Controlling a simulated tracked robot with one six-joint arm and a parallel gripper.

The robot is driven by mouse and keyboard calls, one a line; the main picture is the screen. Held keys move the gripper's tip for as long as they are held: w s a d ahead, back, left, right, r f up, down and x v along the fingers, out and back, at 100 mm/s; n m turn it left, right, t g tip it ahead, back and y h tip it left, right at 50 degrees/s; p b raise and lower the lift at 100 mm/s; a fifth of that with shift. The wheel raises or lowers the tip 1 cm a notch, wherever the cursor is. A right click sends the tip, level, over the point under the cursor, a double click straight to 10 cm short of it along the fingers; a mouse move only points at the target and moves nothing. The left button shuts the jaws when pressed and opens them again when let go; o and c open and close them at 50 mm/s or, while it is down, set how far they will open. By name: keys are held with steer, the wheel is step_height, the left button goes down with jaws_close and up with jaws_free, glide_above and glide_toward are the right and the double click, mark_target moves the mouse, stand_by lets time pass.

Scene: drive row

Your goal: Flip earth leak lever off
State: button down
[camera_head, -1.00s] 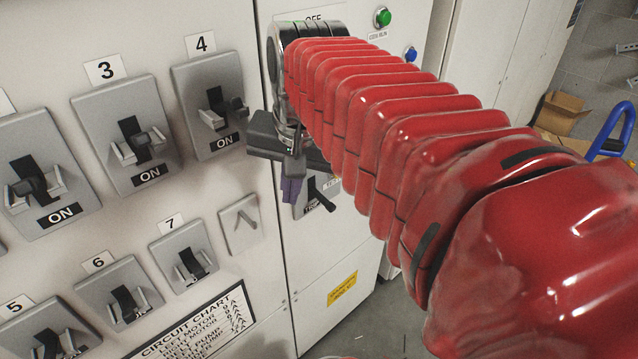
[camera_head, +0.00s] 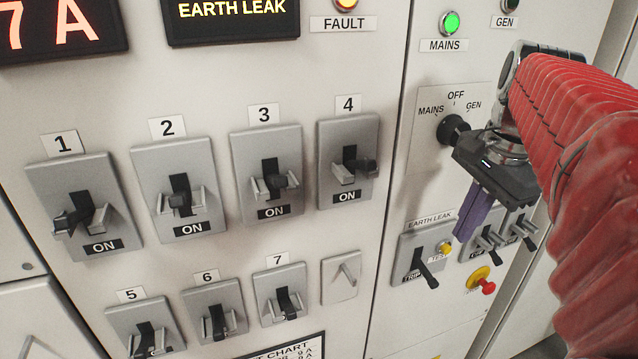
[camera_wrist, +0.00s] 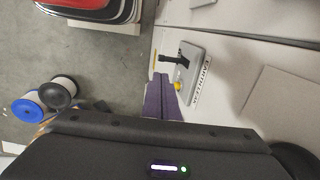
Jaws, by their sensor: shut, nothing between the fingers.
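The earth leak switch is a grey plate (camera_head: 403,245) on the right-hand panel, under an EARTH LEAK label. Its black lever (camera_head: 425,268) points down and out, beside a TRIP label. A yellow test button (camera_head: 445,247) sits at the plate's right. My gripper (camera_head: 464,236) is shut and empty, its purple fingers pointing down just above and right of the plate in the head view. In the wrist view the fingertips (camera_wrist: 160,80) are near the yellow button, and the black lever (camera_wrist: 176,60) lies beyond them. The fingers look apart from the lever.
A rotary MAINS/OFF/GEN knob (camera_head: 453,130) is close to my gripper's wrist. Two smaller levers (camera_head: 488,236) and a red emergency button (camera_head: 482,284) are right of and below the fingers. Numbered breakers (camera_head: 265,180) fill the left panel. Cable reels (camera_wrist: 40,98) stand on the floor.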

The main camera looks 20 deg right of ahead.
mark_target(435, 283)
steer(key=f, duration=0.4)
steer(key=w+f, duration=0.1)
steer(key=f, duration=0.4)
steer(key=w+f, duration=0.1)
steer(key=f, duration=0.3)
steer(key=shift+w+f, duration=0.15)
steer(key=shift+f, duration=0.2)
